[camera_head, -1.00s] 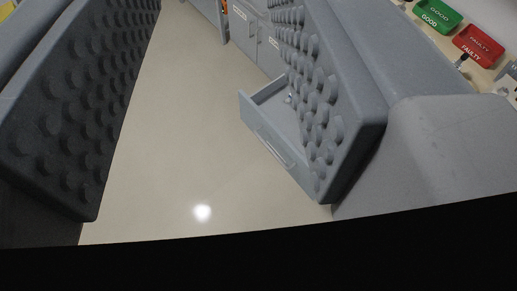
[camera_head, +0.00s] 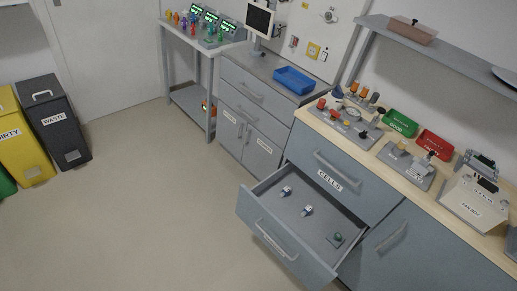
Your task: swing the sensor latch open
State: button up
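I cannot make out for certain which part is the sensor latch; it is too small to tell at this distance. On the wooden-topped bench (camera_head: 446,205) at the right stand a grey board with red and orange knobs (camera_head: 345,123), a second grey board with a small light device (camera_head: 405,164), and a pale sloped box with a label (camera_head: 472,205). A dark-topped grey device (camera_head: 481,162) stands behind that box. My gripper is not in this view, so its distance to these things does not show.
Green (camera_head: 399,124) and red (camera_head: 434,145) trays sit on the bench. A blue tray (camera_head: 293,80) is further back. Yellow and dark bins stand left. The floor (camera_head: 140,205) is clear.

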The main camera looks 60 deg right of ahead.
aim_at(431, 153)
jog(key=z, duration=0.1)
jog(key=k, duration=1.3)
jog(key=z, duration=0.9)
jog(key=i, duration=1)
jog(key=z, duration=1.55)
